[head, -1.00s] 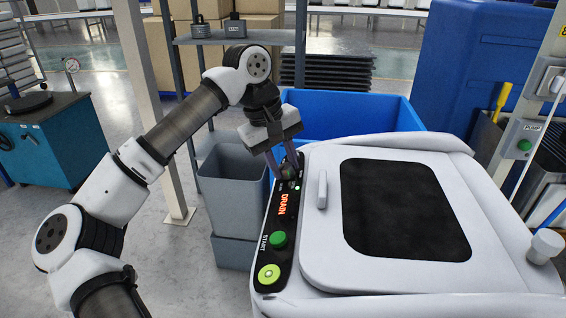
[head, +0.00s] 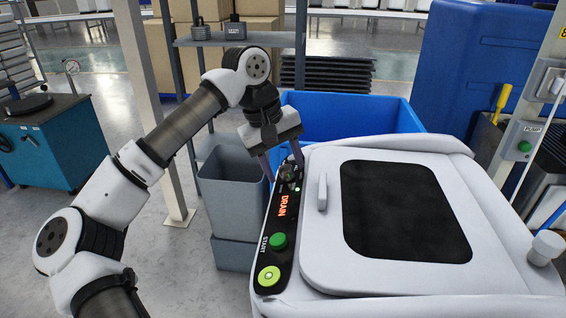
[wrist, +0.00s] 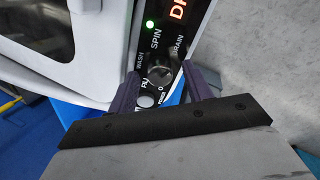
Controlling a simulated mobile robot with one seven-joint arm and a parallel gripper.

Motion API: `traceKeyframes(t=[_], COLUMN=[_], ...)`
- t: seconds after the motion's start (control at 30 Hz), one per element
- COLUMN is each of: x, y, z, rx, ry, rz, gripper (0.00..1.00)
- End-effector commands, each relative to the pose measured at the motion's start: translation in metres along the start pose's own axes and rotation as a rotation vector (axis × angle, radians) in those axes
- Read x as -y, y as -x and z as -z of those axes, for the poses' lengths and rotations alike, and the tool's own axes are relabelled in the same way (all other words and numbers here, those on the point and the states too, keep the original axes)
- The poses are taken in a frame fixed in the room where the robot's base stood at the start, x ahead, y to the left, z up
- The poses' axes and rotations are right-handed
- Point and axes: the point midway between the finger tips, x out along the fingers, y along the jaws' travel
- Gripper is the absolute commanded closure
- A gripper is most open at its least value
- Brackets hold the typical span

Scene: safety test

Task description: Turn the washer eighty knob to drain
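The washer (head: 480,200) is a white machine with a black control panel (head: 283,225) on its left edge. The panel's lit red display reads DRAIN. The dark round knob (head: 288,173) is at the panel's far end. In the wrist view the knob (wrist: 160,74) has the labels WASH, SPIN and DRAIN around it; its pointer is too small to read. My gripper (head: 280,160) is open at the knob. In the wrist view its fingers (wrist: 158,80) stand on either side of the knob, with gaps to both sides.
A green START button (head: 278,241) and a yellow-green button (head: 269,276) sit lower on the panel. A grey bin (head: 232,190) stands left of the washer, a blue bin (head: 345,115) behind it. A post with a PUMP button (head: 524,146) is at right.

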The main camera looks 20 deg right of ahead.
Motion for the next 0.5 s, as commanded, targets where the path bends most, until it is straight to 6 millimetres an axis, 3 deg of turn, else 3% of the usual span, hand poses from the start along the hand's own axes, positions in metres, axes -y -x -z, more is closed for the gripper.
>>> traceKeyframes(t=[0.27, 0.37, 0.5], x=[0.0, 0.0, -0.001], y=[0.002, 0.01, 0.035], z=[0.0, 0.0, 0.0], rx=[0.0, -0.002, -0.003], ry=[0.001, 0.002, 0.002], rz=[0.001, 0.001, 0.0], gripper=[0.5, 0.5, 0.5])
